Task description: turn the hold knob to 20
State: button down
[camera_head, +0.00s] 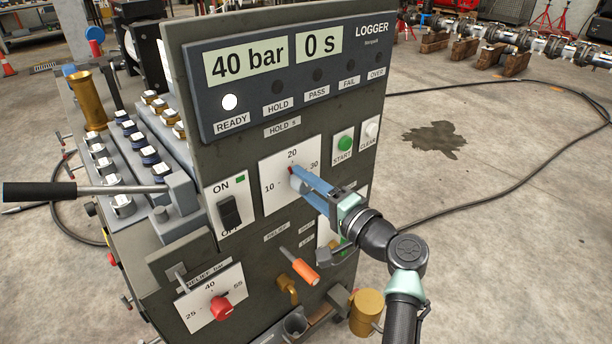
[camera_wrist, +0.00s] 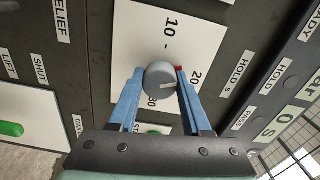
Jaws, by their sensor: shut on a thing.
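The hold knob (camera_wrist: 158,77) is a round grey knob on a white dial plate marked 10, 20 and 30, under the "HOLD s" label. A pale line on its face points roughly to the 20 side in the wrist view. In the head view, my gripper mostly hides the knob on its dial plate (camera_head: 279,196). My gripper (camera_head: 294,174) reaches in from the lower right, its blue fingers shut on the knob's sides. In the wrist view, my gripper (camera_wrist: 160,72) has one finger on each side. A small red mark shows at the right fingertip.
The logger display (camera_head: 290,70) reads 40 bar and 0 s, with the READY lamp (camera_head: 230,102) lit white. A green START button (camera_head: 344,143) sits right of the dial, a black ON/OFF switch (camera_head: 229,211) left. An orange-handled lever (camera_head: 299,264) and red relief knob (camera_head: 221,307) lie below.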

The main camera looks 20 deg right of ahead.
jog(key=shift+m+p, duration=1.25)
jog(key=shift+m, duration=0.95)
jog(key=shift+c, duration=1.8)
grip_release()
jog(key=v, duration=1.3)
jog(key=shift+a+r, duration=0.1)
